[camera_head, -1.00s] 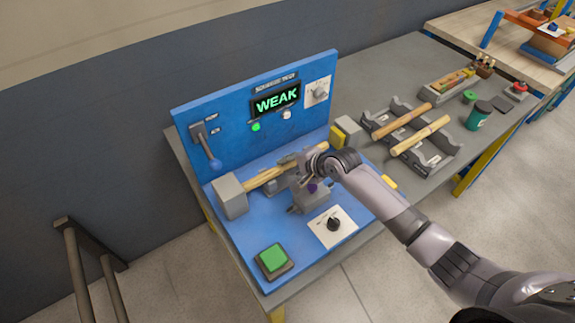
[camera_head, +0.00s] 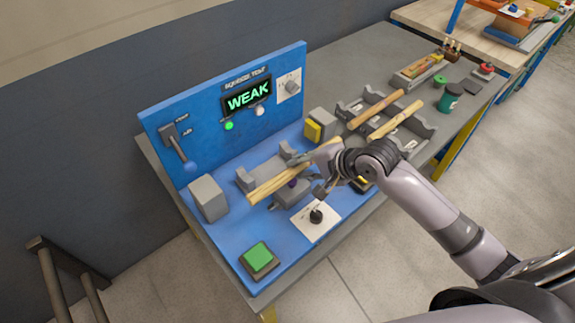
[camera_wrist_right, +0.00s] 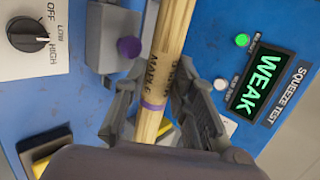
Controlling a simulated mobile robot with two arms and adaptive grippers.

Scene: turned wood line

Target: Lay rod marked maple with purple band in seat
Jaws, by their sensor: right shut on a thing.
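My right gripper (camera_head: 318,160) is shut on a pale wooden rod (camera_head: 268,187). In the right wrist view, the fingers (camera_wrist_right: 155,92) close around the rod (camera_wrist_right: 176,30) near its lettering, which reads MAPLE, and a purple band (camera_wrist_right: 153,106). In the head view the rod is tilted across the blue squeeze test stand, in front of a grey cradle (camera_head: 244,180) and above a block with a purple knob (camera_head: 292,183). A grey rack (camera_head: 424,128) to the right bears two other rods (camera_head: 375,108) (camera_head: 396,120). Which part is the seat is unclear. My left gripper is not in view.
The blue stand's panel (camera_head: 215,130) has a display (camera_head: 246,96) reading WEAK and a lever (camera_head: 181,150). A grey block (camera_head: 208,198), green button (camera_head: 257,256) and dial plate (camera_head: 307,226) are on its base. A green jar (camera_head: 450,98) stands beyond the rack.

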